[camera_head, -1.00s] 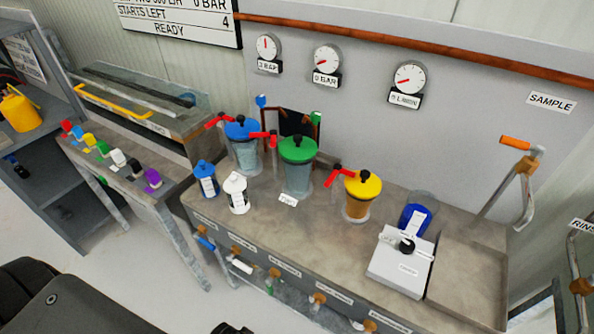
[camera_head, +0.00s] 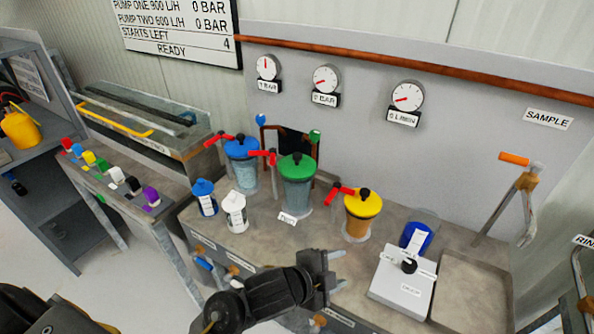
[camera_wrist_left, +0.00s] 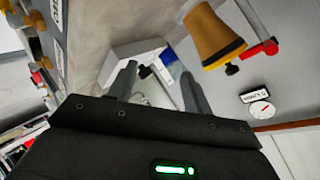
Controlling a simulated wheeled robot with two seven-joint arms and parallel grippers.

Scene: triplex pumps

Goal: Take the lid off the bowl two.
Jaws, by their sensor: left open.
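One has a blue lid (camera_head: 241,147), the middle one a green lid (camera_head: 297,168), and the right one a yellow lid (camera_head: 363,203). Each lid has a dark knob and is seated on its bowl. A small label (camera_head: 288,218), too small to read surely, lies before the green-lidded bowl (camera_head: 297,194). My left gripper (camera_head: 340,269) is open and empty over the bench's front edge, in front of and apart from the bowls. Its fingers (camera_wrist_left: 158,82) also show in the left wrist view, near the yellow-lidded bowl (camera_wrist_left: 212,37). My right gripper is not in view.
Red handles (camera_head: 340,190) stick out beside the bowls. A blue canister (camera_head: 204,198) and a white one (camera_head: 234,212) stand at the front left. A white box (camera_head: 402,283) and an empty tray (camera_head: 470,290) are at the right. A pipe lever (camera_head: 525,185) rises behind.

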